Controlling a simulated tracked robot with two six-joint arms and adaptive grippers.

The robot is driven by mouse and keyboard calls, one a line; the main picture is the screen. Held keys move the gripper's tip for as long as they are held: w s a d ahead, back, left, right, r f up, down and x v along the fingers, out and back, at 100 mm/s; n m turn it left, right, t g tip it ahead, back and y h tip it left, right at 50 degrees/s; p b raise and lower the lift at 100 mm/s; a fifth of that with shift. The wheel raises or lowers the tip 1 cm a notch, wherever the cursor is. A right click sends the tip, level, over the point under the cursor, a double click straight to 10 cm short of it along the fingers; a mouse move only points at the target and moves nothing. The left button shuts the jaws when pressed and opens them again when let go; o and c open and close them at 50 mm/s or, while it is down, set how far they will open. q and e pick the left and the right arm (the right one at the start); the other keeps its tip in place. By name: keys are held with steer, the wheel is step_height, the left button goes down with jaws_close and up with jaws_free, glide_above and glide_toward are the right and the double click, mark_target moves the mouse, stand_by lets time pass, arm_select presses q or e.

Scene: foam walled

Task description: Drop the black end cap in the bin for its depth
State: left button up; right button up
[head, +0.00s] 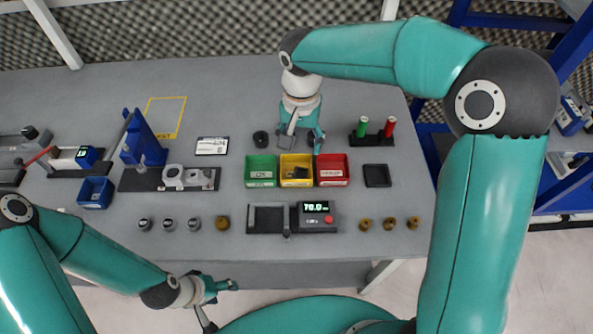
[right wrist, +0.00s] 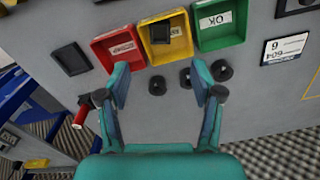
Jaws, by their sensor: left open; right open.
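Several black round pieces stand behind the bins in the right wrist view; one (right wrist: 221,70) is behind the green bin and also shows in the head view (head: 260,138). Two more (right wrist: 157,85) (right wrist: 185,77) show between my right fingertips. I cannot tell which is the end cap. The green bin (head: 261,158), labelled OK, the yellow bin (head: 296,158) and the red bin (head: 332,158) stand in a row. A dark squarish thing (right wrist: 160,32) lies in the yellow bin. My right gripper (head: 303,142) is open just behind the bins. My left gripper (head: 222,287) is open, off the bench's front edge.
A gauge (head: 318,208) reading about 70.0 stands in front of the bins. A stand with green and red handles (head: 376,138) and a black tray (head: 377,176) are to the right.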

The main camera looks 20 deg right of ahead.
step_height(320, 180, up, 7)
steer(key=shift+r, duration=0.2)
stand_by(0.6)
